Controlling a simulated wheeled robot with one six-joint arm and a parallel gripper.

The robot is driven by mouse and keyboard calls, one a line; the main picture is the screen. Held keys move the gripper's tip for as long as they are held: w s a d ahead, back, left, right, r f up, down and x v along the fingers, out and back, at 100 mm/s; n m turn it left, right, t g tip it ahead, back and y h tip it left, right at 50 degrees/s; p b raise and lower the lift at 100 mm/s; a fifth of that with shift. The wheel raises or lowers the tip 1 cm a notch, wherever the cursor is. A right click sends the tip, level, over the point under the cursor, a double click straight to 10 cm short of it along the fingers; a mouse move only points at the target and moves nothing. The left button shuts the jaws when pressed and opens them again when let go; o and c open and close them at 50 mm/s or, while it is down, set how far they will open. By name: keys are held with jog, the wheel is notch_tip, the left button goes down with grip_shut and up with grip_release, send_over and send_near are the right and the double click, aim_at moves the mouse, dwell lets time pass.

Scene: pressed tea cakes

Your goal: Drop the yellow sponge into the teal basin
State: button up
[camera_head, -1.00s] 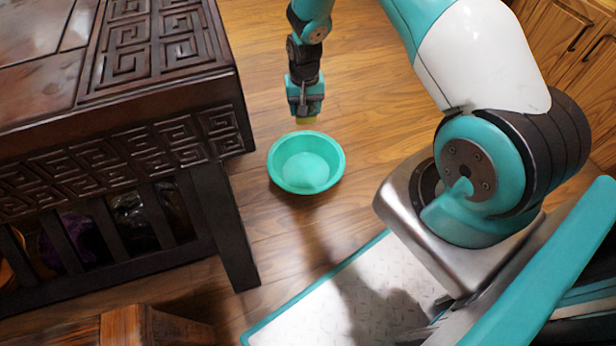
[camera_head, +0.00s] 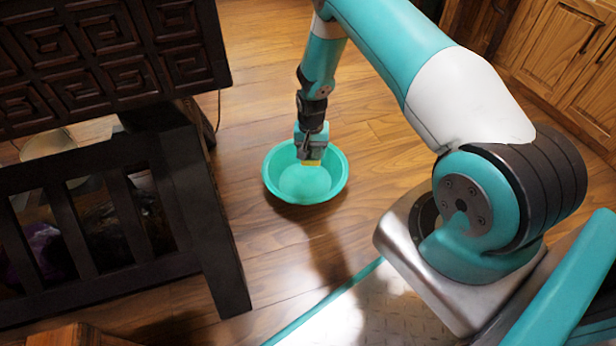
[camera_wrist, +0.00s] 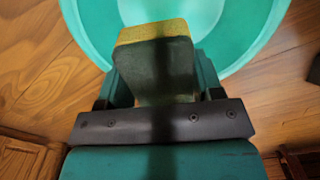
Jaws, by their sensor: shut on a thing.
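The teal basin (camera_head: 285,192) stands on the wooden floor, empty as far as I see. My gripper (camera_head: 310,160) is in front of the basin's far right part in the head view and points down. It is shut on the yellow sponge (camera_head: 313,163), of which only a thin yellow strip shows below the fingers. In the wrist view the sponge (camera_wrist: 153,32) shows a yellow end face and a dark shaded side between the fingers. The basin's wall (camera_wrist: 85,25) lies beyond it. The sponge appears to be above the basin; its exact height is unclear.
A dark carved wooden table (camera_head: 100,60) with a slatted lower side (camera_head: 195,215) stands left of the basin. Wooden cabinets (camera_head: 570,60) are at the upper right. Bare floor (camera_head: 390,140) lies around the basin.

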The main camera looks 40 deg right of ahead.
jog(key=shift+f, duration=0.55)
jog(key=shift+r, duration=0.1)
jog(key=o, duration=0.9)
notch_tip(320, 180, up, 17)
jog(key=p, duration=0.8)
jog(key=shift+r+p, duration=0.2)
jog(key=shift+p, duration=0.2)
